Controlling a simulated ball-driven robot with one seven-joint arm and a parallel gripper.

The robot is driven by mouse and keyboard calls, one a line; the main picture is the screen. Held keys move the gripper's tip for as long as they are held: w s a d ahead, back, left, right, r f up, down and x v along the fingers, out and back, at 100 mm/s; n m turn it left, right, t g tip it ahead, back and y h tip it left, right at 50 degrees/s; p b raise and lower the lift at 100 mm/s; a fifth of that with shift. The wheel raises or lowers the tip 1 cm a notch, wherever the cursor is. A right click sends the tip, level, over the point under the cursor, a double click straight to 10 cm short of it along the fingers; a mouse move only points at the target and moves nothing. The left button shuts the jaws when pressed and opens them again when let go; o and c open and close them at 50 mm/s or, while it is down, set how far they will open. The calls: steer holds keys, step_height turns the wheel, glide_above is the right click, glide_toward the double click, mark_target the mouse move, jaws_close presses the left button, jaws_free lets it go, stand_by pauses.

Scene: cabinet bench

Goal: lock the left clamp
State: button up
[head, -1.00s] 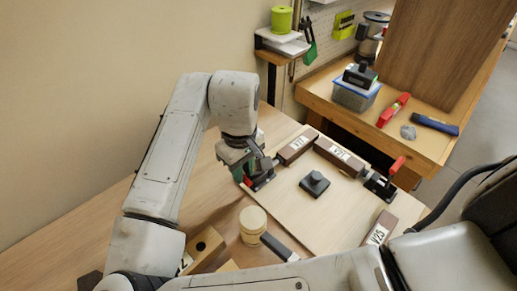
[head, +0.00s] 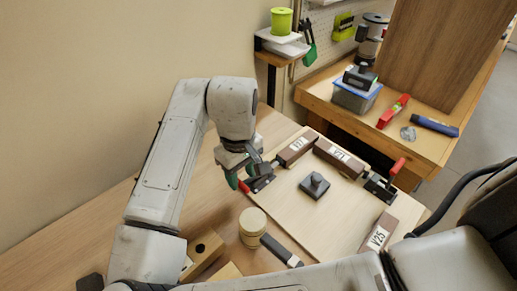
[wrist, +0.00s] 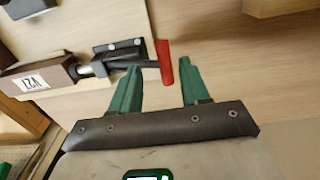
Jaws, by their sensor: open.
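The left clamp (head: 263,179) is a dark toggle clamp at the left edge of the pale board (head: 322,217), with a red-tipped handle (head: 244,186) that sticks out to the left. In the wrist view the clamp's dark metal body (wrist: 122,50) is at upper left, and the red handle grip (wrist: 165,62) shows in the gap between my fingertips. My gripper (head: 240,176) is open beside the handle, with green fingers apart; it also shows in the wrist view (wrist: 159,66). I cannot tell whether a finger touches the handle. My gripper partly hides the clamp in the head view.
A right clamp (head: 378,187) with a raised red handle stands at the board's right. Labelled brown blocks (head: 338,159) line the board's edges, and a dark knobbed block (head: 314,186) sits on it. A round wooden piece (head: 252,227) and a dark-handled tool (head: 282,250) lie in front.

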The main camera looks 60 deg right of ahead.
steer(key=shift+r+p, duration=3.2)
steer(key=shift+r, duration=0.15)
